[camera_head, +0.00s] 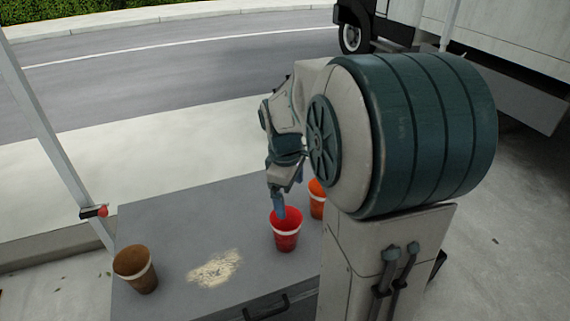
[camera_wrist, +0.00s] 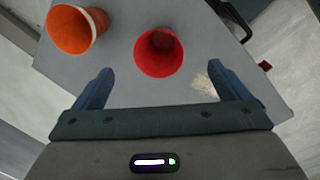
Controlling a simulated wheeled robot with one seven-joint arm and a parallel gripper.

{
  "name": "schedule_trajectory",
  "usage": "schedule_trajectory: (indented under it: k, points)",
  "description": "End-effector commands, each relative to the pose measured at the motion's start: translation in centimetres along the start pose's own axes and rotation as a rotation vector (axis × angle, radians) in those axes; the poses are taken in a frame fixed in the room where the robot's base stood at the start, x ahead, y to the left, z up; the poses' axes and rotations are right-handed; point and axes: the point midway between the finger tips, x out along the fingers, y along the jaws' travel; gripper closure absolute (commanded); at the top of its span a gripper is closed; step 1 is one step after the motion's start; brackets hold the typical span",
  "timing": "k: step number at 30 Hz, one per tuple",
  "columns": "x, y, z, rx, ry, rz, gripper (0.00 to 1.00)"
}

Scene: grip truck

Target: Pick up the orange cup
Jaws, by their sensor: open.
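The orange cup (camera_head: 317,197) stands on the grey table (camera_head: 170,225), partly hidden behind my arm in the head view. In the wrist view the orange cup (camera_wrist: 76,30) is at the upper left, outside the span of my fingers. My gripper (camera_head: 279,205) is open and empty above the table. In the wrist view its two blue fingers (camera_wrist: 163,88) are spread apart. A red cup (camera_head: 286,232) stands close to the orange one; in the wrist view the red cup (camera_wrist: 158,52) is ahead of the gap between my fingers.
A brown cup (camera_head: 135,269) stands at the table's left end. A pale worn patch (camera_head: 215,268) marks the tabletop between it and the red cup. A white post (camera_head: 50,130) rises at the left. A truck (camera_head: 480,40) stands at the back right.

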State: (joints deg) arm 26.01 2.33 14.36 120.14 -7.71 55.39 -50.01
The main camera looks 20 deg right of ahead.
Motion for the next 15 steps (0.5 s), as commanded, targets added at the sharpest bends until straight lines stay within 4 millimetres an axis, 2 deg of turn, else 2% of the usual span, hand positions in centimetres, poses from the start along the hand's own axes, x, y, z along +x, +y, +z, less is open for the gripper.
schedule_trajectory:
  k: [1, 6, 10, 15]
  points:
    - [-0.1, 2.5, 0.2, -0.075, -0.005, -0.018, 0.05]
    - [1.2, 9.4, 1.2, -0.375, 0.015, -0.056, 0.05]
    - [2.2, 13.2, 2.5, -0.545, 0.049, -0.071, 0.05]
    - [3.2, 15.9, 3.6, -0.670, 0.081, -0.072, 0.05]
